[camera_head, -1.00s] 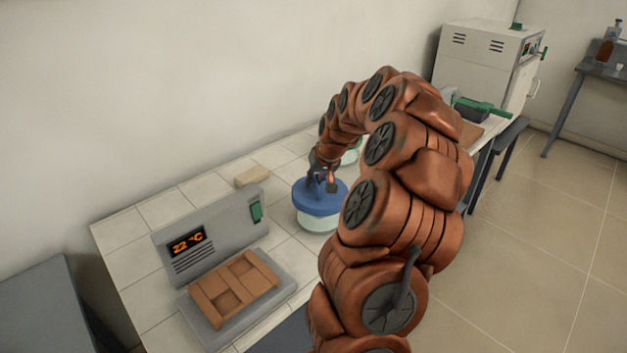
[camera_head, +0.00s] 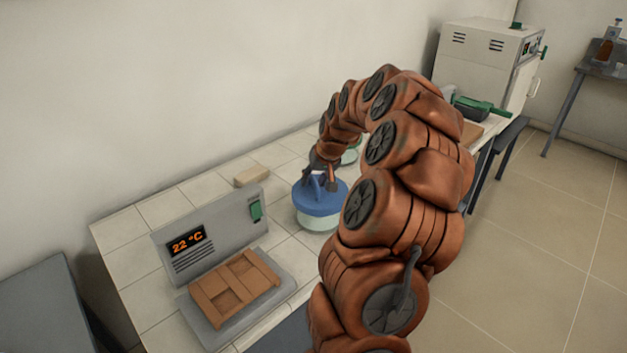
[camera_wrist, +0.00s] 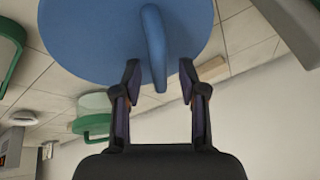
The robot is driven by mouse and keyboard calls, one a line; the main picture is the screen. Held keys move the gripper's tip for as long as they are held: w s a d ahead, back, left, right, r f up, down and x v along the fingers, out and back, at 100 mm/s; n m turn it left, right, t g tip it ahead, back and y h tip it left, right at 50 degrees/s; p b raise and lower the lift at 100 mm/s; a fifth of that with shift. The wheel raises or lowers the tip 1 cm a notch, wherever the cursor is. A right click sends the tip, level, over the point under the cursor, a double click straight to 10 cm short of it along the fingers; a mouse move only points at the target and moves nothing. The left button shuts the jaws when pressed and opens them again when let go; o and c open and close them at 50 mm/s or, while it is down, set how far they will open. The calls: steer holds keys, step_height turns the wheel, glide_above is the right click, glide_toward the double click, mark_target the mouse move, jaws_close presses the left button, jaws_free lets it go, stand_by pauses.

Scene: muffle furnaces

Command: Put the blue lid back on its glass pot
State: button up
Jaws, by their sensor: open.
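The blue lid (camera_head: 318,198) sits on top of the glass pot (camera_head: 318,222) on the tiled bench, and looks level. The lid also fills the upper middle of the wrist view (camera_wrist: 90,40), with its upright handle (camera_wrist: 154,50) at the centre. My gripper (camera_head: 321,181) is just above the lid. In the wrist view my gripper (camera_wrist: 158,80) is open, with one finger on each side of the handle and a gap to each. The pot is hidden below the lid in the wrist view.
A hot plate with a 22 °C display (camera_head: 187,241) and a brown block (camera_head: 235,288) stands left of the pot. A tan block (camera_head: 252,175) lies behind. Another glass vessel with a green handle (camera_wrist: 95,118) shows in the wrist view. A furnace (camera_head: 485,60) stands at the far right.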

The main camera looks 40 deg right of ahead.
steer(key=v, duration=1.1)
steer(key=shift+r, duration=0.25)
steer(key=shift+s, duration=0.15)
steer(key=s+a+n+g+y, duration=0.1)
steer(key=s+a+n+g, duration=0.15)
steer(key=a, duration=1.05)
steer(key=s+a+n+g+y, duration=0.1)
steer(key=s+a+n, duration=0.15)
steer(key=a, duration=1.15)
steer(key=s+a+f+g, duration=0.1)
steer(key=s+a+f, duration=0.1)
steer(key=s, duration=0.5)
steer(key=s+a+f+n+g+h, duration=0.1)
steer(key=s+a, duration=0.3)
steer(key=s, duration=0.3)
steer(key=s+a+f+g, duration=0.1)
steer(key=s+a+f, duration=0.1)
steer(key=s, duration=0.5)
steer(key=shift+a+f+h+p, duration=0.3)
steer(key=shift+a+f+p, duration=0.1)
steer(key=shift+a, duration=0.5)
